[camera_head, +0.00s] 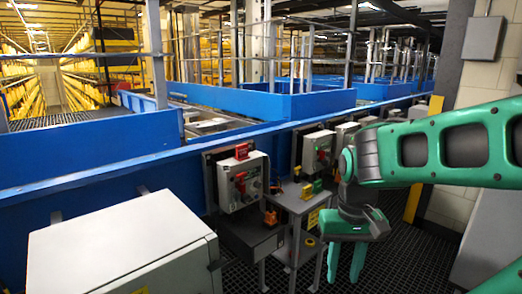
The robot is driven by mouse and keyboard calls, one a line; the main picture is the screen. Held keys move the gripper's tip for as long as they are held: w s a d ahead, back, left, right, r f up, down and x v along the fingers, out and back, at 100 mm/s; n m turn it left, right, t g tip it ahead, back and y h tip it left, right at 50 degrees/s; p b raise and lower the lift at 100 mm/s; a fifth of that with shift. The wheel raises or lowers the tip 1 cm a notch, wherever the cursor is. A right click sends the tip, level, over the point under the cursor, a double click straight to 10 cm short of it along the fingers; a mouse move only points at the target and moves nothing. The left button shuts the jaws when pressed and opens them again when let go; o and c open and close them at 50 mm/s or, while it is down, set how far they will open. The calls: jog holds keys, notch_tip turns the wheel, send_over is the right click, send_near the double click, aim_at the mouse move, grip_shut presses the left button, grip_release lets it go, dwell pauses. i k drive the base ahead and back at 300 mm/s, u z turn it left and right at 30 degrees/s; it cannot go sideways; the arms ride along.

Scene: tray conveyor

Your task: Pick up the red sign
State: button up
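My gripper (345,268) hangs at the right of centre, pointing down, with its two green fingers apart and nothing seen between them. A small red piece (242,151) sits at the top of a grey control box (243,180) on the blue conveyor side, left of my gripper. It may be the red sign, but it is too small to be sure. More red parts show on the front of this box and on a second control box (318,152) farther right. My gripper is apart from all of them.
A metal stand (300,205) with small yellow, green and red items is just left of my gripper. An orange piece (270,218) is near a dark box. A large light-grey cabinet (120,250) fills the lower left. Dark grating floor (420,245) is open at right.

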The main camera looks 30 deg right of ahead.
aim_at(241, 150)
jog(key=z, duration=0.6)
jog(key=i, duration=0.95)
jog(key=z, duration=0.6)
